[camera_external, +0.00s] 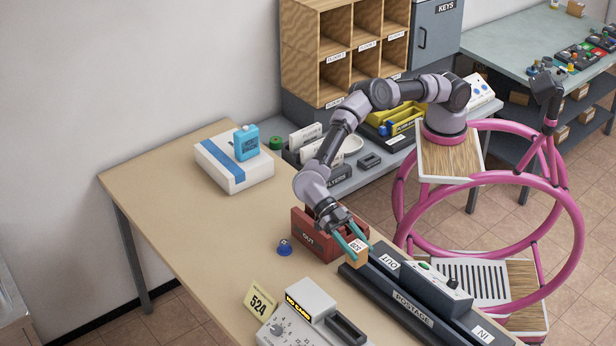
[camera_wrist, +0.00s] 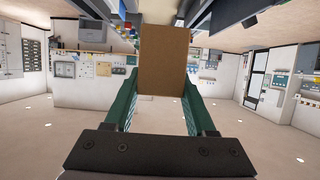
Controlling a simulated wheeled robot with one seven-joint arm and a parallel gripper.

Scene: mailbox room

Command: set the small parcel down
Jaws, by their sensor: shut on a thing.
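The small parcel (camera_external: 356,251) is a brown cardboard box with a white label marked 524. My gripper (camera_external: 352,238) has its teal fingers shut on it, one on each side. In the wrist view the parcel's plain brown face (camera_wrist: 163,62) stands between the two fingers (camera_wrist: 160,88). The parcel is at the OUT end of the dark postage machine (camera_external: 412,306), in front of the red OUT tray (camera_external: 314,238). Whether its underside touches the machine or the table cannot be told.
On the wooden table (camera_external: 200,205) are a blue stamp-like knob (camera_external: 285,248), a scale (camera_external: 302,312), a yellow 524 card (camera_external: 260,299) and a white box (camera_external: 232,168) with a blue bottle (camera_external: 246,143) on top. The table's left middle is clear. Wooden pigeonholes (camera_external: 343,45) stand behind.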

